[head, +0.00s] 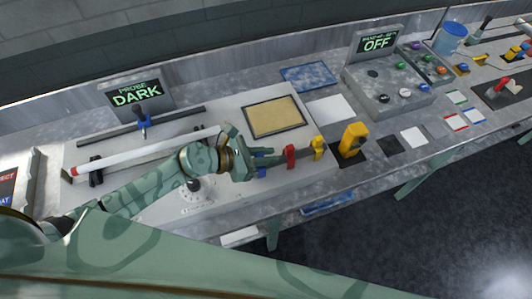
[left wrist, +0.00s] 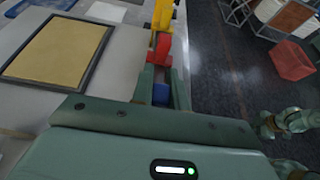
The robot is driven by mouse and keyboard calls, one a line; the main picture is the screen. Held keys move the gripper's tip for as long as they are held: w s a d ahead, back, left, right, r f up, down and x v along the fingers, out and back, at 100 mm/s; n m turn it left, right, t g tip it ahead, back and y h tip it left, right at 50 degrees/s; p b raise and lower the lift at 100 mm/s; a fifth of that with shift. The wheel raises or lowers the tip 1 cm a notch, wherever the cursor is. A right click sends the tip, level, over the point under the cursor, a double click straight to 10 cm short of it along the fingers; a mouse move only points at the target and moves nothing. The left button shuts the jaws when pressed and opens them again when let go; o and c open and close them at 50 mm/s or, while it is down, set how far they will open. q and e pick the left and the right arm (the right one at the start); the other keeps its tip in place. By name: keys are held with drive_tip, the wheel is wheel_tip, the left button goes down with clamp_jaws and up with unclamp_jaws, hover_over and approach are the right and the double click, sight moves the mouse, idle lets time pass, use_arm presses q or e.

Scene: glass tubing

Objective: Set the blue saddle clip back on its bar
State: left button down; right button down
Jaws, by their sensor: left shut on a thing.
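My left gripper (head: 266,163) is shut on a small blue clip (left wrist: 160,93), which sits low between the fingers in the left wrist view; the fingers (left wrist: 163,88) hide part of it. In line beyond the fingertips stand a red clip (head: 290,156) and a yellow clip (head: 318,148), apparently on one bar by the board's front right edge. I cannot tell whether the blue clip touches that bar. Another blue piece (head: 143,124) sits on a dark bar (head: 172,118) at the back left.
A tan panel in a dark frame (head: 274,117) lies behind the gripper. A yellow block (head: 352,140) stands to the right on a black square. A white tube (head: 150,151) lies to the left, a knob dial (head: 194,191) in front. Displays read DARK (head: 137,95) and OFF (head: 376,44).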

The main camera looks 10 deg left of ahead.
idle(0.4)
use_arm(q)
drive_tip(key=c, duration=1.3)
unclamp_jaws()
drive_tip(key=b+v, duration=0.3)
drive_tip(key=v, duration=1.3)
wheel_tip(320, 180, up, 6)
drive_tip(key=p, duration=0.6)
drive_tip(key=shift+s+a, duration=0.1)
drive_tip(key=shift+s, duration=0.1)
drive_tip(key=shift+f, duration=0.1)
